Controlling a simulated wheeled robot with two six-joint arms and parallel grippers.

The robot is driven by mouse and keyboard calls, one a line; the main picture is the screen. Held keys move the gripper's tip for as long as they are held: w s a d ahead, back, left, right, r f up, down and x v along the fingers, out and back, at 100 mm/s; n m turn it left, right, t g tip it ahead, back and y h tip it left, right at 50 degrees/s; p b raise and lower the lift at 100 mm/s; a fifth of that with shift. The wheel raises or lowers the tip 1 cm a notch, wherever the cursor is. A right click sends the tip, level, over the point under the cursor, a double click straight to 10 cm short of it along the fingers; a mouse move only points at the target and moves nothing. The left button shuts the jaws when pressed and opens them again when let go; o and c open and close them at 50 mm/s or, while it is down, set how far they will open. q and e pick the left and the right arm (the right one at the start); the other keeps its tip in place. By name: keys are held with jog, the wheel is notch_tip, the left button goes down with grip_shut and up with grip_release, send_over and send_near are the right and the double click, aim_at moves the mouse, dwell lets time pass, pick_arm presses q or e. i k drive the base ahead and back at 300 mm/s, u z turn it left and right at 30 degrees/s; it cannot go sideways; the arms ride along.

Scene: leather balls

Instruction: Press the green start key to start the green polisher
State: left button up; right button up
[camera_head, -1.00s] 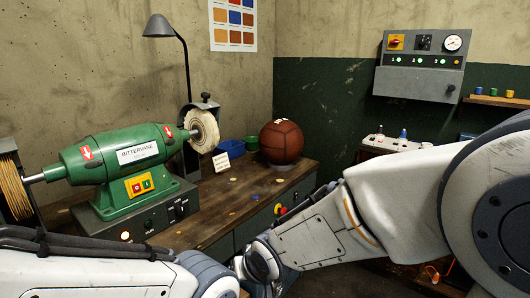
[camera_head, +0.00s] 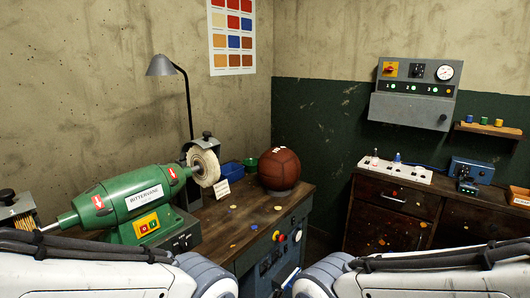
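The green polisher (camera_head: 128,201) stands on the left end of the wooden workbench, with a pale buffing wheel (camera_head: 203,166) on its right shaft and a tapered shaft on its left. Its yellow switch plate (camera_head: 146,224) faces me and carries a red key and, to its right, the green start key (camera_head: 152,224). Nothing covers the keys. Both of my arms cross the bottom of the view, the left one in front of the polisher's base. Neither gripper's fingers can be made out.
A brown leather ball (camera_head: 279,169) rests on the workbench (camera_head: 235,222) right of the wheel. A desk lamp (camera_head: 176,70) stands behind the polisher. A grey control panel (camera_head: 413,93) hangs on the back wall above a second bench (camera_head: 390,198). The bench top between wheel and front edge is mostly clear.

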aim_at(153, 224)
jog(key=u, duration=0.3)
jog(key=k, duration=0.3)
jog(key=u, duration=0.45)
